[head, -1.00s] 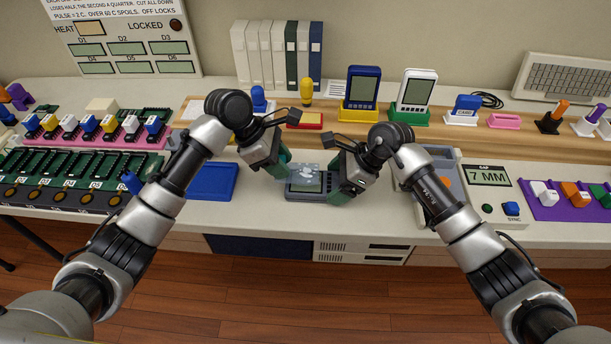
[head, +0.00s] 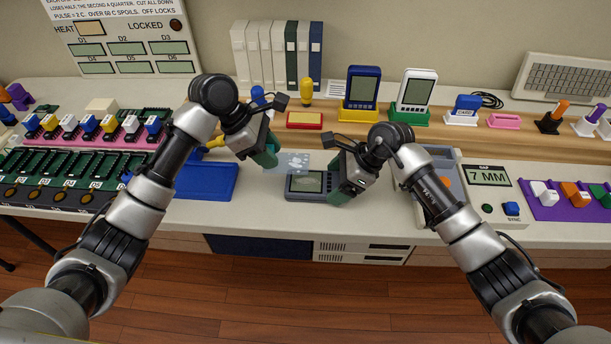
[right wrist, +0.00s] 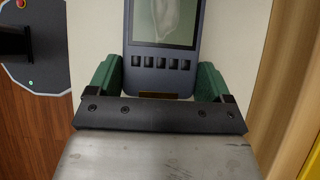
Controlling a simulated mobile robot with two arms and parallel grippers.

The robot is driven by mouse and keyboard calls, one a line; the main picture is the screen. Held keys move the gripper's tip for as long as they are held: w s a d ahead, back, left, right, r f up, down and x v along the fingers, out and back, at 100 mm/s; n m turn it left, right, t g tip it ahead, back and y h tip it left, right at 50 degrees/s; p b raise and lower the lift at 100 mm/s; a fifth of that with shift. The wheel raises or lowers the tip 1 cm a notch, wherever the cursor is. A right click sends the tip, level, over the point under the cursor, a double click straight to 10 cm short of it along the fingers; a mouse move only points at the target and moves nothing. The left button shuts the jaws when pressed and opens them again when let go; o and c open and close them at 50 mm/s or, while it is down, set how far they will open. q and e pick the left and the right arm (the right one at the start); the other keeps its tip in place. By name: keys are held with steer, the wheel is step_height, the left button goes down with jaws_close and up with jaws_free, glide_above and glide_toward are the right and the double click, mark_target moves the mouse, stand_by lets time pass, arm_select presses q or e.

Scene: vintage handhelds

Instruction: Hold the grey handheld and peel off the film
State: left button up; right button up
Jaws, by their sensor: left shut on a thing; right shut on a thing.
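The grey handheld (head: 308,184) lies on the white worktop in the head view, its greenish screen showing. In the right wrist view the handheld (right wrist: 160,75), with its row of dark buttons, sits between green fingers. My right gripper (head: 334,182) is shut on its right end; it also shows in the right wrist view (right wrist: 158,80). The film (head: 293,161), a clear sheet with whitish patches, is behind and left of the handheld, apart from the screen. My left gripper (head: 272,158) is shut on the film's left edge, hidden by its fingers.
A blue tray (head: 205,181) lies to the left.

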arm_select(q)
step_height(320, 180, up, 10)
steer(key=a, duration=0.1)
steer(key=shift+a+f, duration=0.15)
steer(key=shift+a, duration=0.15)
stand_by(0.9)
stand_by(0.4)
arm_select(e)
steer(key=o, duration=1.4)
steer(key=shift+c, duration=0.2)
steer(key=shift+v, duration=3.75)
steer(key=v, duration=1.2)
steer(key=shift+f, duration=0.1)
